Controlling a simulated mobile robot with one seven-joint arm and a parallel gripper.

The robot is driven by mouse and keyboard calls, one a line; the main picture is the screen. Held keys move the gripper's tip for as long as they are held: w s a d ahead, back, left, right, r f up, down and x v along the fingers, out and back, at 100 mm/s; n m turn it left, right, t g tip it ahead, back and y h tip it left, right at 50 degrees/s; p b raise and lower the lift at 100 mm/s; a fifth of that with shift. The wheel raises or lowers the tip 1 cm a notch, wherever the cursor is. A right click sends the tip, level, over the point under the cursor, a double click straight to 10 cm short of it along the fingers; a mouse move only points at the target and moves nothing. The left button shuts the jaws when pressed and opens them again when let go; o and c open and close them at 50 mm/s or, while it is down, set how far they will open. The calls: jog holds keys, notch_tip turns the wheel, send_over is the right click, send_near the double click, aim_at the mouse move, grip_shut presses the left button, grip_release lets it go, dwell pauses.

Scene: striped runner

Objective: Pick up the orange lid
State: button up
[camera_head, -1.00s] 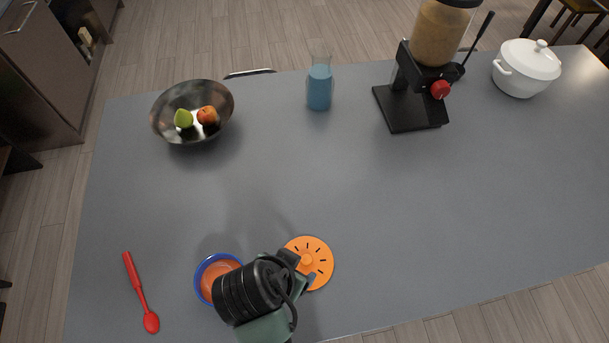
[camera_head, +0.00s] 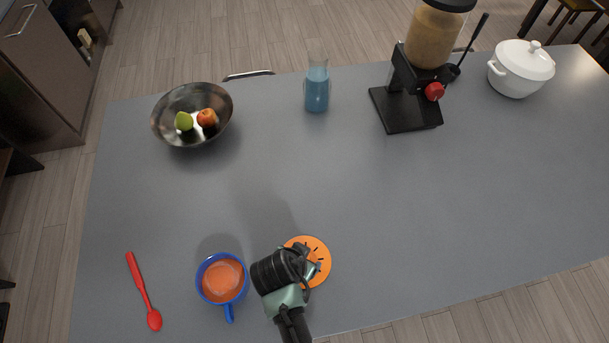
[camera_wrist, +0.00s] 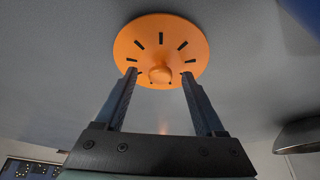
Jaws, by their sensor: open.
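The orange lid (camera_head: 319,251) lies flat on the grey table near its front edge, partly hidden by my gripper in the head view. It is a round disc with dark slots and a small round knob, seen whole in the wrist view (camera_wrist: 160,45). My gripper (camera_wrist: 158,80) is open and empty. Its two fingers point at the lid, with the knob between the fingertips in the picture. In the head view my gripper (camera_head: 312,262) is over the lid. I cannot tell whether the fingers touch it.
A blue cup (camera_head: 229,308) with orange contents stands just left of my gripper, and a red spoon (camera_head: 141,285) lies further left. A metal bowl (camera_head: 165,125) with fruit, a blue bottle (camera_head: 317,92), a dispenser (camera_head: 408,112) and a white pot (camera_head: 521,72) stand at the back. The table's middle is clear.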

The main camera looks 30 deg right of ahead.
jog(key=shift+f, duration=0.15)
grip_shut()
dwell(0.4)
